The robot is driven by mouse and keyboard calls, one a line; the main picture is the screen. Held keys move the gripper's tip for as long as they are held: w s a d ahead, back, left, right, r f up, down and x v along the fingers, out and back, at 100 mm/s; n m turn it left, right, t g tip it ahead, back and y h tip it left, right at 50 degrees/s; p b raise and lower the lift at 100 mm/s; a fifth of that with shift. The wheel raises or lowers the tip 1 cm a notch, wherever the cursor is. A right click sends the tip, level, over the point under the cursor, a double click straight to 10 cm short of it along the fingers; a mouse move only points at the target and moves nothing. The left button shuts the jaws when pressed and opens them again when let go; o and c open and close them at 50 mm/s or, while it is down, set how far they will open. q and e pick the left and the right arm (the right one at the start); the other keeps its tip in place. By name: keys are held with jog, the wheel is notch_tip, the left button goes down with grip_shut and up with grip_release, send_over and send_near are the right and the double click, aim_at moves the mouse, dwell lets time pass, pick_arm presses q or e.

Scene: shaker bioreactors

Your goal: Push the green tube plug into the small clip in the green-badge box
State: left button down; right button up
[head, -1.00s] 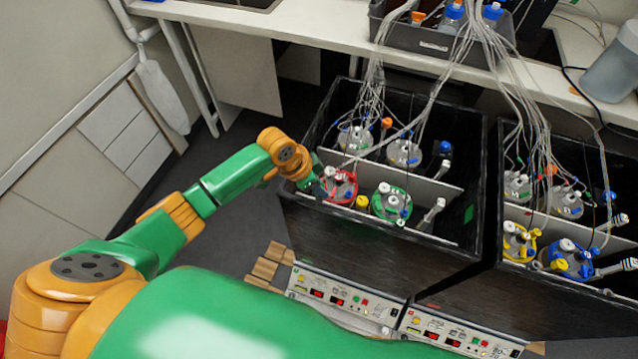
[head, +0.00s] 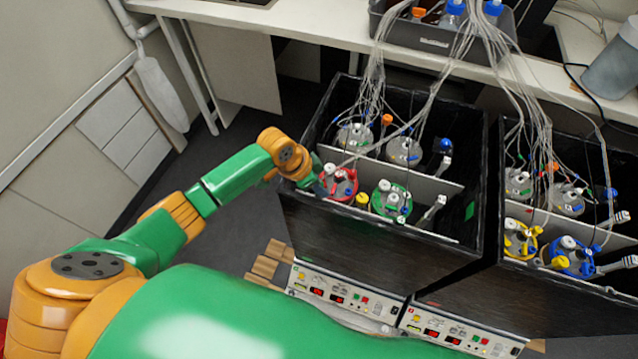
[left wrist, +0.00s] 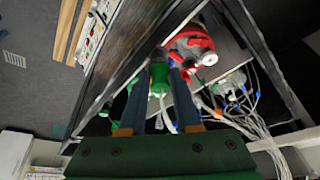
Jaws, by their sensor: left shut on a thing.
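The green-badge box (head: 385,238) is the dark open box in the middle of the head view, with a green badge (head: 469,211) on its inner right wall. My left gripper (head: 318,186) is at the box's front left corner, beside the red-ringed vessel (head: 340,183). In the left wrist view my left gripper (left wrist: 158,88) is shut on the green tube plug (left wrist: 159,74), with a whitish tube trailing below it. The red-ringed vessel (left wrist: 190,45) is just beyond the fingertips. I cannot make out the small clip. My right gripper is not in view.
A green-ringed vessel (head: 391,199) and a yellow-capped part (head: 362,201) stand in the front compartment. A light divider (head: 425,182) separates the rear vessels. Many thin tubes hang from the grey tray (head: 440,40). A second box stands at the right.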

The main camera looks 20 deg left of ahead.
pick_arm(q)
jog(key=shift+f, duration=0.45)
dwell(0.3)
jog(key=c, duration=0.5)
grip_release()
jog(key=shift+c, duration=0.2)
jog(key=v, duration=0.7)
jog(key=shift+w, duration=0.1)
